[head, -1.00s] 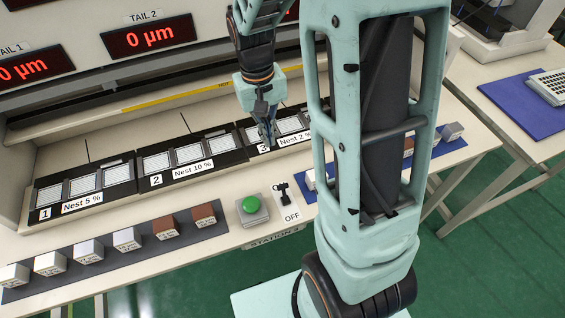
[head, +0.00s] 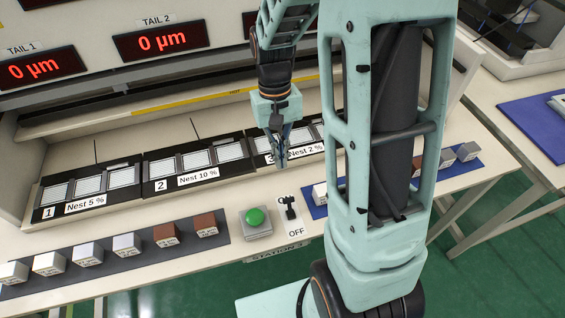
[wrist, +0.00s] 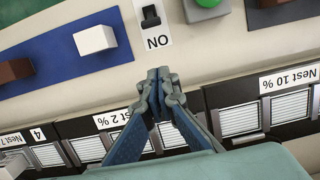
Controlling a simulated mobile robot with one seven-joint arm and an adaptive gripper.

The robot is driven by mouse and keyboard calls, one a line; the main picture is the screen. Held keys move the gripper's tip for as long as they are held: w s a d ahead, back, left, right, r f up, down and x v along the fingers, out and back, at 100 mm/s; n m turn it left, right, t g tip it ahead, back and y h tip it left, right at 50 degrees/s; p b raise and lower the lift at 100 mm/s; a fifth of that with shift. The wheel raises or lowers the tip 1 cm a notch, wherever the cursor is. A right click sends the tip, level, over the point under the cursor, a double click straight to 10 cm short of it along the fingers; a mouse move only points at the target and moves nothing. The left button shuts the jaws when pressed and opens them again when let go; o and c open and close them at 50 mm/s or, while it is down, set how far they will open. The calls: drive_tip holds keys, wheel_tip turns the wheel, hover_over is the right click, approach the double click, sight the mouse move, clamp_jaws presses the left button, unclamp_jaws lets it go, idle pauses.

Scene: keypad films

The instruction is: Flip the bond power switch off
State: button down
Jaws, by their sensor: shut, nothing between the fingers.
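The power switch (head: 290,209) is a small black lever on a white plate at the bench's front edge, right of the green button. OFF reads at its near end; in the head view the lever partly covers the label at its far end. My gripper (head: 281,164) is shut and empty, pointing down beyond the switch, near nest 3. Its fingertips (wrist: 158,76) are together and apart from the switch.
The green button (head: 256,216) on its grey box sits close left of the switch. A blue mat (head: 317,209) with small blocks lies to the right, a dark mat (head: 195,243) with several blocks to the left. The nest row (head: 195,168) lies behind.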

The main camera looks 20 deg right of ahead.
sight(289, 206)
drive_tip(key=f, duration=0.2)
drive_tip(key=s+f, duration=0.1)
drive_tip(key=f, duration=0.4)
drive_tip(key=shift+s+f, duration=0.3)
drive_tip(key=shift+s+r, duration=0.45)
drive_tip(key=shift+s, duration=0.4)
drive_tip(key=shift+s+r, duration=0.45)
drive_tip(key=shift+s, duration=0.4)
